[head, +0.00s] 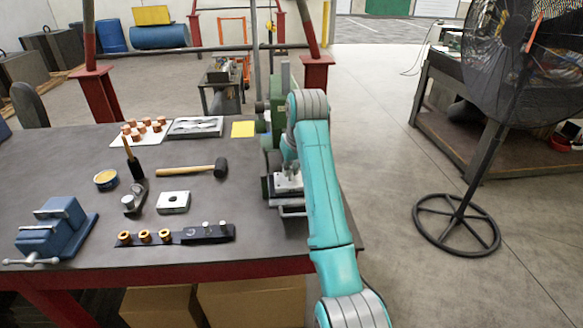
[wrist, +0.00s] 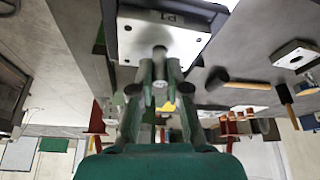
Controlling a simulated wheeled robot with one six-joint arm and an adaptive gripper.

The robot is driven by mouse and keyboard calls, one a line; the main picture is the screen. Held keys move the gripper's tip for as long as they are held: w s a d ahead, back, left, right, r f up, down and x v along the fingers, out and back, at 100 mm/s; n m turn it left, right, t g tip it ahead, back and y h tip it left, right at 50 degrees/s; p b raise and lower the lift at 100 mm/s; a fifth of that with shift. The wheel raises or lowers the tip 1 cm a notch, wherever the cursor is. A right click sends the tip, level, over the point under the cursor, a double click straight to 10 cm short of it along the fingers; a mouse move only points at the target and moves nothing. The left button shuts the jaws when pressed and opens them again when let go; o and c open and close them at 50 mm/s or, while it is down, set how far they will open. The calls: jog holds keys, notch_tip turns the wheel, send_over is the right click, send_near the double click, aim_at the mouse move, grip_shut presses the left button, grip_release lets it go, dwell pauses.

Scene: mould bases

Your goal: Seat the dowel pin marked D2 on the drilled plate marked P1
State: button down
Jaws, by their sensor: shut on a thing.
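The drilled plate marked P1 (wrist: 160,35) is a pale metal block. Its label shows upside down at the top of the wrist view. In the head view the plate (head: 287,184) sits by the green machine, partly covered by my arm. My gripper (wrist: 161,72) is shut on a grey dowel pin (wrist: 160,54), which shows between the fingertips and overlaps the plate's face. I cannot tell whether the pin is in a hole or just in front of it. No D2 mark is readable. In the head view my gripper is mostly hidden behind my teal arm.
A dark rack (head: 185,234) holds copper bushings and two silver pins at the bench front. Another drilled block (head: 173,202), a mallet (head: 205,170) and a blue vice (head: 55,228) lie left. The green machine (head: 277,120) stands close to my arm.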

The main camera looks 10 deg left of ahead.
jog(key=c, duration=1.1)
grip_release()
jog(key=shift+r, duration=0.1)
